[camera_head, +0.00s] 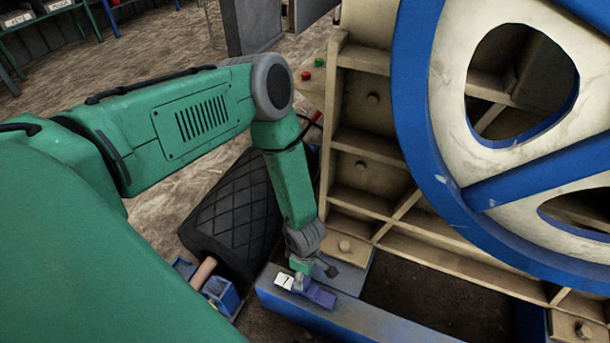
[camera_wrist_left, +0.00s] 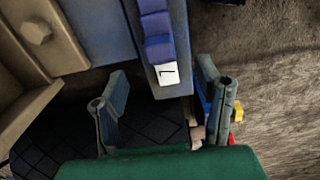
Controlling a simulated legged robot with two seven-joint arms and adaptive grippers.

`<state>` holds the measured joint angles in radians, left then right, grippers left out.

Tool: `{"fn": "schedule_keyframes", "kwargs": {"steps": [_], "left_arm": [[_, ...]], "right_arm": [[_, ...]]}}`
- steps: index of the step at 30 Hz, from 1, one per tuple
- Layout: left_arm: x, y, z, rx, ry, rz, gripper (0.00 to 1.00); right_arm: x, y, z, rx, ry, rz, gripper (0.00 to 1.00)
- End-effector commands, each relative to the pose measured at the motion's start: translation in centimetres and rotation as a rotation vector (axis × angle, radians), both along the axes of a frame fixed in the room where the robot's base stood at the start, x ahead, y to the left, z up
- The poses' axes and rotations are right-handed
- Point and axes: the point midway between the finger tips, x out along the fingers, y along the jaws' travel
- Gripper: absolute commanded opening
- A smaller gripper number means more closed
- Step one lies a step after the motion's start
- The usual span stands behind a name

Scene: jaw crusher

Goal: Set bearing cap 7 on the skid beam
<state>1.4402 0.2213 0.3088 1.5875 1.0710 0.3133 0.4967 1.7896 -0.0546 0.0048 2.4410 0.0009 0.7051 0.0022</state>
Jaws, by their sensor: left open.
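Bearing cap 7 (camera_head: 319,296) is a small blue-violet stepped block with a white end label. It rests on the blue skid beam (camera_head: 345,318), near the beam's left end. In the left wrist view the cap (camera_wrist_left: 157,30) lies along the beam (camera_wrist_left: 178,40), and its white label reads 7. My left gripper (camera_head: 312,273) is just above the cap. In the left wrist view its two fingers (camera_wrist_left: 162,72) are spread wide, one on each side of the label end, with visible gaps. My right gripper is not in view.
A black diamond-patterned block (camera_head: 235,215) stands left of the beam. A blue tool tote (camera_head: 222,296) with a wooden handle is beside it. The cream crusher frame (camera_head: 360,140) and large blue-rimmed flywheel (camera_head: 425,150) fill the right. A dark pit (camera_head: 425,300) lies behind the beam.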

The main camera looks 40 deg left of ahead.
Motion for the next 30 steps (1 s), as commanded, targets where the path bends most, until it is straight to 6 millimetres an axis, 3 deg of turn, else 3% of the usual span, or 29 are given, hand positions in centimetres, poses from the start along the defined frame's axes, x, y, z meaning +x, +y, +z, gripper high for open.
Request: {"fn": "schedule_keyframes", "kwargs": {"steps": [3,11,14,16,21,24,30], "left_arm": [[0.0,0.0,1.6,0.0,0.0,0.001,0.59],[-0.6,0.0,2.5,0.011,0.003,-0.059,0.59],[-2.9,0.0,3.8,0.045,0.013,-0.294,0.59],[-5.2,0.4,5.5,0.079,0.018,-0.559,0.59],[-10.6,1.6,10.9,0.118,0.013,-1.254,0.59],[-13.3,1.9,13.9,0.104,-0.002,-1.561,0.59],[-16.1,1.8,17.0,0.062,-0.031,-1.846,0.59]], "right_arm": [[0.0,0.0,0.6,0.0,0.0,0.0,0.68],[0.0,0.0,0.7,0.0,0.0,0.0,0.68],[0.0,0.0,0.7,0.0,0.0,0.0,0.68],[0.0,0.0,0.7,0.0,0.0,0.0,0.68],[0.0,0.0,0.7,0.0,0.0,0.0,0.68],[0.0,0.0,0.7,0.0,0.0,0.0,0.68],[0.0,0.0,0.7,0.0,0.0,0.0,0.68]]}}
